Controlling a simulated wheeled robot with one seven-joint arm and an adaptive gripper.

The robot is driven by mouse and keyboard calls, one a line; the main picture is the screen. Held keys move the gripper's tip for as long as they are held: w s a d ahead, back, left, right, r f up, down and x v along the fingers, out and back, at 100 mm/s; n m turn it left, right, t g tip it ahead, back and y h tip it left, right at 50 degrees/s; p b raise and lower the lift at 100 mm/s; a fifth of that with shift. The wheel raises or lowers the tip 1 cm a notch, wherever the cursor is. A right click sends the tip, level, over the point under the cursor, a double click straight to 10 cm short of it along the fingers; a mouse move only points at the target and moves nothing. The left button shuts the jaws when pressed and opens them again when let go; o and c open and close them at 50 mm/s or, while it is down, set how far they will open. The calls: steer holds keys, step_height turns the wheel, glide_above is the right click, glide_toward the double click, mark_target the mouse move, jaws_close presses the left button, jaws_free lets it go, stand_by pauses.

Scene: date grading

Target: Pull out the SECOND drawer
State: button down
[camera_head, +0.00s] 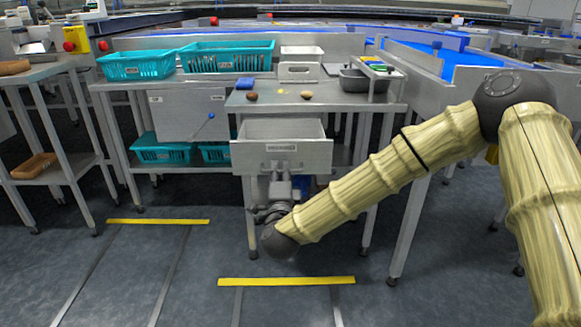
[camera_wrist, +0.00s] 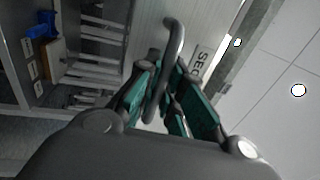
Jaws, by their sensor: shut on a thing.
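The drawer (camera_head: 252,163) is grey metal, under the table with two brown dates on top. It stands pulled out, and its open inside shows from above. Its front carries a label (camera_head: 281,147), too small to read in the head view; the wrist view shows the letters "SEC" on the label (camera_wrist: 201,62). My gripper (camera_head: 283,176) is low in front of the drawer. In the wrist view the teal pads of my gripper (camera_wrist: 166,92) are closed around the curved grey handle (camera_wrist: 173,40). The handle is hidden behind my gripper in the head view.
Teal baskets (camera_head: 137,66) stand on the table at left, more on the shelf below. The tabletop (camera_head: 330,99) holds a grey tray (camera_head: 362,80) at right. Yellow strips (camera_head: 287,281) mark the floor. Floor in front of the drawer is clear except for my arm.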

stand_by(0.3)
steer(key=c, duration=1.5)
jaws_free()
steer(key=shift+s, duration=0.15)
steer(key=v, duration=1.1)
steer(key=shift+s, duration=0.4)
